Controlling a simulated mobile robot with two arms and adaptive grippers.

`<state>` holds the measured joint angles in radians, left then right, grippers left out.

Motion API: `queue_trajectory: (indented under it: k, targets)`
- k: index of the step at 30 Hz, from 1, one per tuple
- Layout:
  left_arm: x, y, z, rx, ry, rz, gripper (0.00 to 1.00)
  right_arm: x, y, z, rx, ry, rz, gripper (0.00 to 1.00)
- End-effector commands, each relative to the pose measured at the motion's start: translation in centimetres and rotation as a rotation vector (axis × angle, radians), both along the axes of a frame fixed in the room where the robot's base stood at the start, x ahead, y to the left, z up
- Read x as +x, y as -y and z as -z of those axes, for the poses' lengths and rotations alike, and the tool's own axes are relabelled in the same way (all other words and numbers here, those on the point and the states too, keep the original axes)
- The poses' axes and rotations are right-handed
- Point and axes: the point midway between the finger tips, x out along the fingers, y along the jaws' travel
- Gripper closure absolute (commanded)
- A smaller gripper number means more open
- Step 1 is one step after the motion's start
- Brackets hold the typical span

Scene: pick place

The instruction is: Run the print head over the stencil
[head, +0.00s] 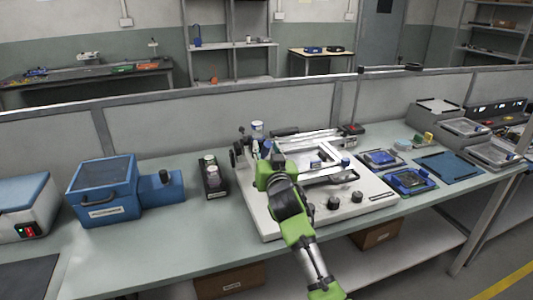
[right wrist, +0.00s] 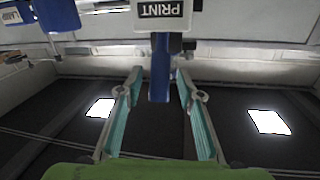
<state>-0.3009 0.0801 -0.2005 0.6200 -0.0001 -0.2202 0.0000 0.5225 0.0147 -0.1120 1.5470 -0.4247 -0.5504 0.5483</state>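The stencil printer (head: 350,208) is a white machine on the bench, with a frame and rails on top and dark knobs on its front. In the right wrist view, a white label reading PRINT (right wrist: 162,9) sits above a blue upright handle (right wrist: 160,72). My right gripper (right wrist: 158,76) is open, with one finger on each side of the blue handle and a gap showing on both sides. In the head view, my green right arm covers the printer's left part, and the fingers are mostly hidden. The stencil surface is not clearly visible. My left gripper is not in view.
A blue box with a clear lid (head: 102,187) and a black holder with jars (head: 212,180) stand left of the printer. Blue trays (head: 411,181) and a blue mat (head: 450,166) lie to the right. A low partition runs behind the bench.

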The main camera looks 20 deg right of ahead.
Motion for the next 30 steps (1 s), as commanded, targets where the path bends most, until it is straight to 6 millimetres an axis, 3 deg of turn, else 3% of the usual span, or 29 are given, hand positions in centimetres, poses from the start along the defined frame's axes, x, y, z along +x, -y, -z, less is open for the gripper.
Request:
queue_trajectory:
  k: [12, 13, 17, 25, 30]
  targets:
    - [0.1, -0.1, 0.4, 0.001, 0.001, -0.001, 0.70, 0.9, 0.2, 0.0, -0.001, 0.000, 0.001, 0.66]
    - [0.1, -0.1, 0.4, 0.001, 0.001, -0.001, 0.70, 0.9, 0.2, 0.0, -0.001, 0.000, 0.001, 0.68]
    - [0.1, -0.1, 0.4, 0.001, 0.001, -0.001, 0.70, 0.8, 0.2, 0.0, 0.000, 0.000, 0.001, 1.00]
    - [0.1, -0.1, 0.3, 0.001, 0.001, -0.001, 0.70, 0.9, 0.5, -0.1, -0.001, 0.000, 0.002, 1.00]
    - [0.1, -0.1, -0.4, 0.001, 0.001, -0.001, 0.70, 0.9, 2.2, -0.2, -0.002, -0.001, 0.004, 1.00]
